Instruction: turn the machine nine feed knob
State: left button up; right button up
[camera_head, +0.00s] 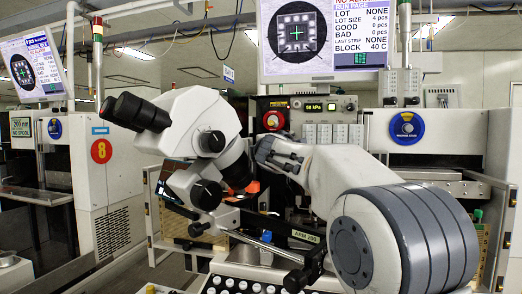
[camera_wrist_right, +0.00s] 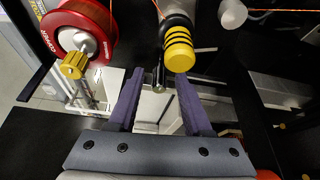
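In the right wrist view a yellow-and-black ribbed cylindrical knob (camera_wrist_right: 178,48) stands beyond the fingertips, in line with the right finger. A smaller yellow knob (camera_wrist_right: 75,65) sits at the front of a red spool (camera_wrist_right: 80,36) to the upper left. I cannot tell from a label which is the feed knob. My right gripper (camera_wrist_right: 158,76) is open, its two dark purple fingers apart with nothing between them. In the head view my right gripper (camera_head: 279,156) is at the machine front, its fingertips hard to make out. My left gripper is not in view.
A white microscope (camera_head: 195,120) with black eyepieces stands left of my right arm in the head view. A monitor (camera_head: 322,40) hangs above the machine. A blue round dial (camera_head: 407,128) is on the right panel. A red "8" sign (camera_head: 101,151) marks the left machine.

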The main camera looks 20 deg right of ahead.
jog(key=b+v, duration=0.2)
jog(key=v, duration=0.8)
jog(key=shift+s, duration=0.2)
dwell(0.9)
